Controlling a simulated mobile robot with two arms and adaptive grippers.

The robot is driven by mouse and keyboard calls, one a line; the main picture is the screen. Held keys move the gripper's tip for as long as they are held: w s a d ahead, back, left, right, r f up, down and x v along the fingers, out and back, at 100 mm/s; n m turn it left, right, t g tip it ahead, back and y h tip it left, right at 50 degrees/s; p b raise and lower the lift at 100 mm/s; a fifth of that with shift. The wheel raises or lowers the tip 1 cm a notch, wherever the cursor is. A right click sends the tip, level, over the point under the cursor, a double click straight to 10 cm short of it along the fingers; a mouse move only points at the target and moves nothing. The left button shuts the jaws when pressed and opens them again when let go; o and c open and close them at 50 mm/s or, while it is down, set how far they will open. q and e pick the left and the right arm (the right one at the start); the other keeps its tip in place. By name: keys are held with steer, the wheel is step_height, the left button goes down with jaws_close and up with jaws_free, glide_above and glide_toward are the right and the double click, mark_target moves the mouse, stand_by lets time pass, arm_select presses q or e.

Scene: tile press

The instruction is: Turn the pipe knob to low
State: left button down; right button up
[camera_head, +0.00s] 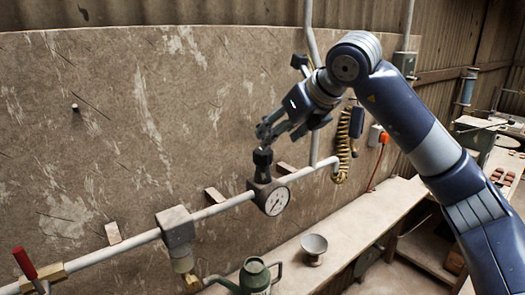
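A black pipe knob (262,156) stands upright on the valve body of a white pipe (225,204) that runs along the wall. A round gauge with a white dial (276,200) faces forward just below it. My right gripper (266,131) reaches in from the right and hangs just above the knob, fingers pointing down and left. A small gap seems to separate the fingertips from the knob. The fingers overlap in this view, so I cannot tell how far apart they are. The knob's setting marks are too small to read. My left gripper is not in view.
A red-handled lever (26,264) sits on the pipe at the lower left. A grey box fitting (176,228) is farther along it. A green watering can (254,276) and a small bowl (314,244) stand below. A coiled yellow hose (342,148) hangs behind my gripper.

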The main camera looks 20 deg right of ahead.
mark_target(263, 157)
steer(key=p+x, duration=0.3)
steer(key=x, duration=0.5)
steer(key=shift+w+a+f+p, duration=0.2)
steer(key=shift+w+p, duration=0.1)
steer(key=shift+w, duration=0.05)
steer(key=shift+w+a+f, duration=0.1)
steer(key=shift+w+f, duration=0.3)
steer(key=shift+f, duration=0.2)
steer(key=c, duration=1.1)
